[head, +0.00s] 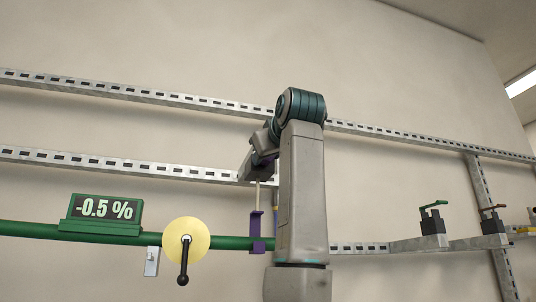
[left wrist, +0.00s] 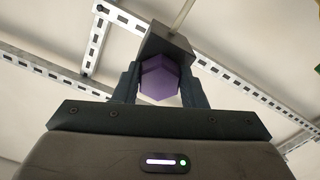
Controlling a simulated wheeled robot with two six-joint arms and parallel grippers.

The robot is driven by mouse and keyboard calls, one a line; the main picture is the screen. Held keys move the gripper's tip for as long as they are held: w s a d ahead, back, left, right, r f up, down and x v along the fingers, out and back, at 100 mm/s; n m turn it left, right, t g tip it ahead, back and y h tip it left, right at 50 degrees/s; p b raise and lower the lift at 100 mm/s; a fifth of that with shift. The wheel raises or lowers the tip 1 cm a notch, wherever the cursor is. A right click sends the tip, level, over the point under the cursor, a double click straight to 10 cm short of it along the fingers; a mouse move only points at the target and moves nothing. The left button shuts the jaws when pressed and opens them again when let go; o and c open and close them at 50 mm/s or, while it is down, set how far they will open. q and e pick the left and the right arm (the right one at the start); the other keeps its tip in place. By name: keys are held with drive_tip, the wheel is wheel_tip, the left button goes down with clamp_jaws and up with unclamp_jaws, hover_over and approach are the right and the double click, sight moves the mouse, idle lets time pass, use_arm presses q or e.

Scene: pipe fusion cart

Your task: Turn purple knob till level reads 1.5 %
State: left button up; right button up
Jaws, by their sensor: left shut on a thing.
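The level display (head: 101,208) is a dark panel in a green frame on the green pipe, and it reads -0.5 %. The purple knob (left wrist: 159,78) is six-sided in the left wrist view, with a dark finger of my left gripper (left wrist: 159,88) on each side of it. The gripper is shut on the knob. In the head view my left gripper (head: 261,162) is above the pipe, partly hidden by my own arm, and only a little purple shows there. My right gripper is in neither view.
A thin rod runs from near the gripper down to a purple clamp (head: 256,226) on the green pipe (head: 221,242). A yellow disc (head: 190,238) with a black crank is left of it. Green-handled (head: 433,221) and brown-handled (head: 492,220) valves stand at right. Slotted rails cross the wall.

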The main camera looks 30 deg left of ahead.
use_arm(q)
drive_tip(key=shift+s+a+r+n+p, duration=0.1)
drive_tip(key=shift+n+p, duration=1.35)
drive_tip(key=shift+n, duration=4.3)
drive_tip(key=shift+w+d+r+n+p, duration=0.15)
drive_tip(key=shift+n+p, duration=1.35)
drive_tip(key=shift+n, duration=4.3)
drive_tip(key=shift+s+a+r+n+p, duration=0.15)
drive_tip(key=shift+n+p, duration=1.3)
drive_tip(key=shift+n, duration=4.3)
drive_tip(key=o, duration=1)
